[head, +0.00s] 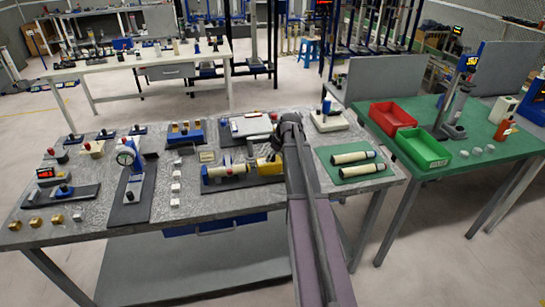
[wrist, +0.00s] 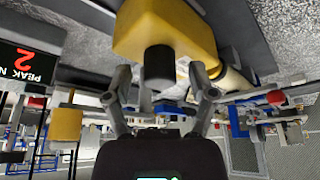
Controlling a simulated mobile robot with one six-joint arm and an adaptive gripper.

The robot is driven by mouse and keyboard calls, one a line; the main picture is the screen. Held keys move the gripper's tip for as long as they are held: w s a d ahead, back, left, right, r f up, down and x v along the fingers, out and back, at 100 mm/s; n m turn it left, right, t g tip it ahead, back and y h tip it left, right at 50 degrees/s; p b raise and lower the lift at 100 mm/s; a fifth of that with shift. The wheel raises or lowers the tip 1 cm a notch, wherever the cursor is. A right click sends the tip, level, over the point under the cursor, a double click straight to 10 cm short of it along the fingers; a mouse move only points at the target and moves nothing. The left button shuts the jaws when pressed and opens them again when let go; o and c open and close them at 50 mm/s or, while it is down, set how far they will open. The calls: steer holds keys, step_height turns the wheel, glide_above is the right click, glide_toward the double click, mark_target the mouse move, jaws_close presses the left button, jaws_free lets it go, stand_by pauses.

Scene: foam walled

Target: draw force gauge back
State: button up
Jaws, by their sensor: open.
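The yellow block (head: 269,166), which I take to be the force gauge's body, sits on a dark base on the speckled bench, beside a cream cylinder (head: 227,171) with blue mounts. In the wrist view the yellow block (wrist: 172,28) fills the top, with a black knob (wrist: 159,66) sticking out of it. My gripper (wrist: 160,84) is open, its fingers on either side of the knob with gaps showing. I cannot tell whether either finger touches it. A dark display (wrist: 28,62) with a red 2 and PEAK N shows at the left. My arm partly hides this spot in the head view.
A dial gauge stand (head: 128,157) and small blocks stand on the bench's left. A green mat (head: 352,178) with two cream cylinders lies right of my arm. The green table at right holds a red bin (head: 392,116) and a green bin (head: 424,147).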

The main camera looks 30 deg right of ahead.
jaws_close()
steer(key=shift+s+d, duration=0.25)
steer(key=shift+d, duration=0.6)
steer(key=shift+s+d, duration=0.3)
steer(key=shift+d, duration=0.5)
steer(key=shift+s+d, duration=0.25)
steer(key=shift+d, duration=0.6)
jaws_free()
steer(key=shift+d, duration=0.15)
steer(key=shift+a, duration=0.2)
